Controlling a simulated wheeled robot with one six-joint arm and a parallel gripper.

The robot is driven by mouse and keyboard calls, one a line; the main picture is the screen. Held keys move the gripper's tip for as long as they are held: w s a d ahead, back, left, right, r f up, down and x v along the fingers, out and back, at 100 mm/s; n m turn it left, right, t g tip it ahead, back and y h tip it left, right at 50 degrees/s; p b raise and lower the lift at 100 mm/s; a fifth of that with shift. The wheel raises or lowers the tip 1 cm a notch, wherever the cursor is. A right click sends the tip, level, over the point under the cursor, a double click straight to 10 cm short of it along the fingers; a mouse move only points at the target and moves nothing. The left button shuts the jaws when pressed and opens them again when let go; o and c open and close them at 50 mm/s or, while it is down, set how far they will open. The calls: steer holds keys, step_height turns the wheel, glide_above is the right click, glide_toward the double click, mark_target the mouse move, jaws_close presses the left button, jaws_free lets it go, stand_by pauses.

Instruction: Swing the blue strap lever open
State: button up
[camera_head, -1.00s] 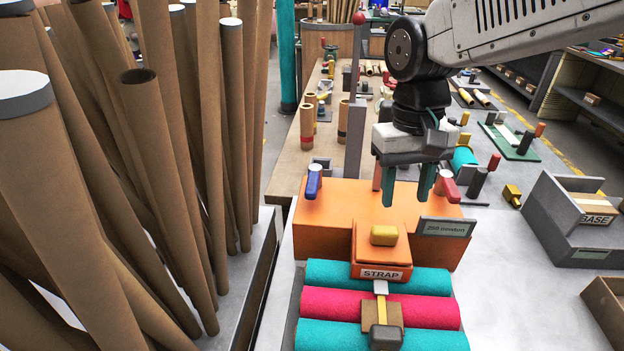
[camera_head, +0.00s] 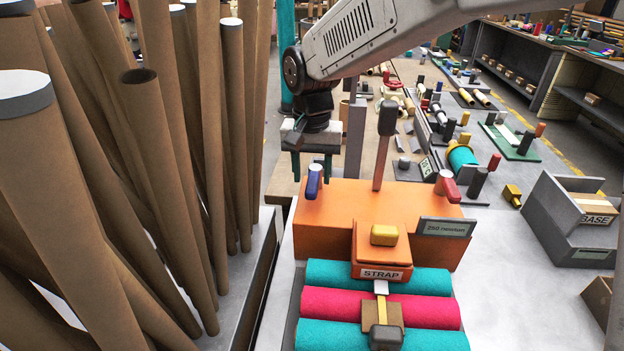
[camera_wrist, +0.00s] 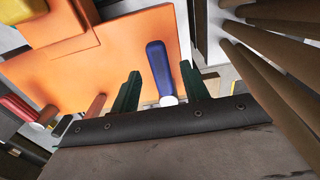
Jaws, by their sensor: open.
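The blue lever (camera_head: 314,181) stands at the left end of the orange strap machine (camera_head: 340,210), on a pale round pivot. My gripper (camera_head: 311,170) is over that left end, with its green fingers pointing down. In the wrist view the blue lever (camera_wrist: 158,68) lies between the two spread fingers (camera_wrist: 160,90). The fingers are apart from it on both sides, with nothing held. How their height compares with the lever is hard to tell.
A red lever (camera_head: 450,189) is at the machine's right end, and a brown-grey upright lever (camera_head: 383,145) rises behind its middle. Tall cardboard tubes (camera_head: 190,150) crowd the left. Teal and pink felt rolls (camera_head: 340,303) lie in front. A grey BASE bin (camera_head: 565,222) stands right.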

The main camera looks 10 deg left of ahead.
mark_target(313, 187)
steer(key=shift+f, duration=1.25)
jaws_close()
